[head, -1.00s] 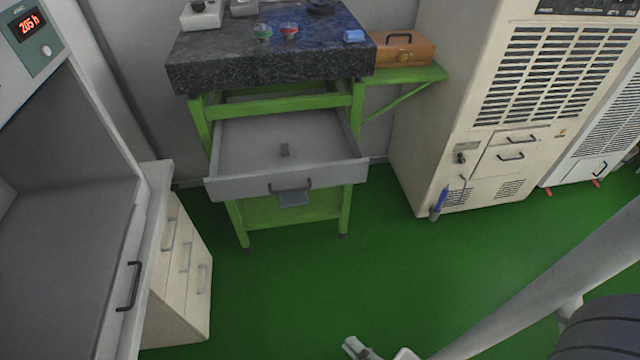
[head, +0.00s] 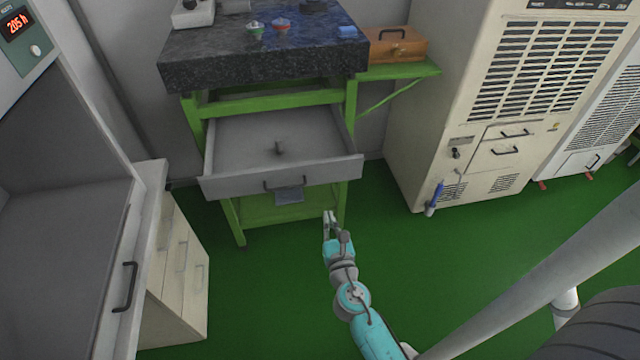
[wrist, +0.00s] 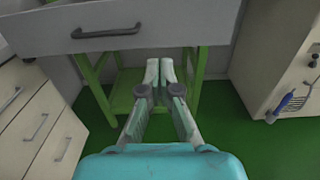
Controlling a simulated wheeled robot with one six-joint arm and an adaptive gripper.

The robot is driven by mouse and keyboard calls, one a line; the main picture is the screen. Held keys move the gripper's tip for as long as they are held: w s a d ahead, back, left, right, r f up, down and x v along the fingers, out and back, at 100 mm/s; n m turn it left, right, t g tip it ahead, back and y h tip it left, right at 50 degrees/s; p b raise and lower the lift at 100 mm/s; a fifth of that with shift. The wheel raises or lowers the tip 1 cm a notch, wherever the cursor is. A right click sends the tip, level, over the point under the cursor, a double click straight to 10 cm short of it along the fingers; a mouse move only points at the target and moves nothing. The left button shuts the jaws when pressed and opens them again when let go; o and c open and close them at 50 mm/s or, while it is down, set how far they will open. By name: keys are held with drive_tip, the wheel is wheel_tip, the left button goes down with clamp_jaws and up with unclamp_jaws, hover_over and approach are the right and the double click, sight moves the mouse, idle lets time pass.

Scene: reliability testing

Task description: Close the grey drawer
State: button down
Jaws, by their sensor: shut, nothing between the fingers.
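The grey drawer (head: 225,185) hangs pulled out of the green stand under the dark stone slab. In the wrist view the drawer front (wrist: 175,30) crosses the top of the picture, with the handle (wrist: 106,32) at upper left. My gripper (head: 329,216) is shut and empty, in front of and below the right part of the drawer front. It shows in the wrist view (wrist: 159,66) with its fingertips together. I cannot tell whether it touches the drawer.
The stone slab (head: 260,55) carries several small items. A wooden box (head: 396,45) sits on a green side shelf. A beige cabinet (head: 425,130) stands right, a white drawer unit (head: 180,270) left. Green floor (head: 450,250) is free between them.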

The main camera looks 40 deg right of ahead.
sight(318, 174)
drive_tip(key=x, duration=1.4)
drive_tip(key=shift+d+r, duration=0.1)
drive_tip(key=shift+w, duration=0.1)
